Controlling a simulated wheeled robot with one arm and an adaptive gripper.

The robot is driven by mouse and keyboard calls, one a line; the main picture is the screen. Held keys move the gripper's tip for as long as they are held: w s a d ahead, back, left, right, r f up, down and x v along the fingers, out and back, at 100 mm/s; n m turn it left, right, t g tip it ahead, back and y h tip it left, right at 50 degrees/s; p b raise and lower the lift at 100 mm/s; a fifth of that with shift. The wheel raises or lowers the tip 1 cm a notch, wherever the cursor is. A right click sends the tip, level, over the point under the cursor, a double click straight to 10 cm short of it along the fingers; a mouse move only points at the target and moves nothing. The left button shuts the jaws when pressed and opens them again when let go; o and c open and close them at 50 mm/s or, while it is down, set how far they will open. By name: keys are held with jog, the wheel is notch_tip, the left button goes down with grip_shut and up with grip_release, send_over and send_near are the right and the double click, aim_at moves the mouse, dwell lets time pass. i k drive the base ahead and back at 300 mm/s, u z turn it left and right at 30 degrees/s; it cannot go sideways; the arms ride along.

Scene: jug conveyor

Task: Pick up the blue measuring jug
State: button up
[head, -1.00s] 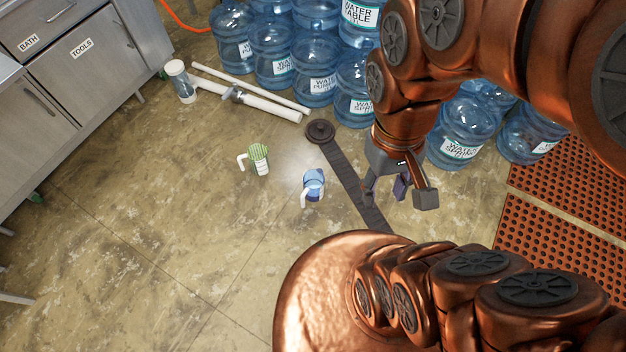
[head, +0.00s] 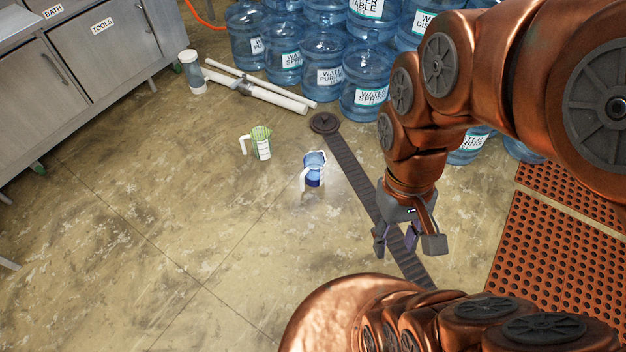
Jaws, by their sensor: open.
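The blue measuring jug (head: 314,172) stands on the concrete floor near the middle of the head view, with its white handle toward the lower left. A green measuring jug (head: 261,146) with a white handle stands to its left and a little farther back. My gripper (head: 410,246) hangs to the right of the blue jug and lower in the picture, over the dark belt strip. Its fingers are apart with nothing between them, and it is clear of both jugs.
A dark conveyor strip (head: 352,176) runs just right of the blue jug. Large water bottles (head: 322,64) stand at the back. Red perforated mats (head: 545,260) lie at right. The left floor is clear.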

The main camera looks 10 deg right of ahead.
aim_at(313, 174)
jog(key=u, duration=1.8)
jog(key=i, duration=1.4)
jog(key=z, duration=1.95)
